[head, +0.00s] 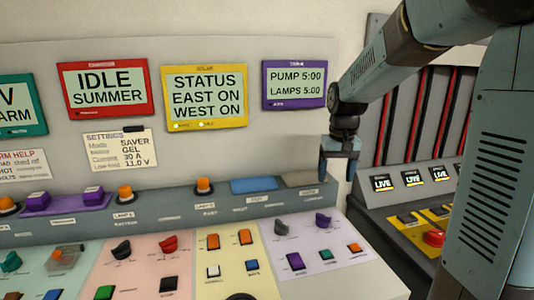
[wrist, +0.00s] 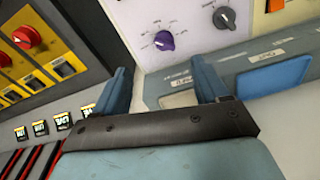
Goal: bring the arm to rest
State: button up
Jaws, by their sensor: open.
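My gripper (head: 338,168) hangs from my arm in front of the right end of the control console, in the head view. Its fingers point down above the grey ledge, near the right edge of the purple panel. In the wrist view my gripper (wrist: 165,82) shows two blue fingers spread apart with nothing between them. A purple knob (wrist: 164,40) lies beyond the fingers there. A blue pad (wrist: 275,76) is to the right of the right finger. Whether a finger touches the ledge cannot be told.
The console (head: 120,205) carries several knobs, switches and buttons. Screens stand behind it, including a yellow status screen (head: 205,97) and a purple-framed pump screen (head: 294,85). A second dark console with a red button (head: 434,238) stands at the right, partly behind my arm.

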jog(key=s+r+t, duration=0.2)
jog(key=s+r, duration=0.1)
jog(key=s, duration=0.8)
jog(key=s+d+r+t, duration=0.1)
jog(key=s+r+t, duration=0.1)
jog(key=s, duration=1)
jog(key=shift+s+r+t, duration=0.2)
jog(key=shift+r+t, duration=0.1)
jog(key=shift+r, duration=0.3)
jog(key=shift+d, duration=0.1)
dwell(0.5)
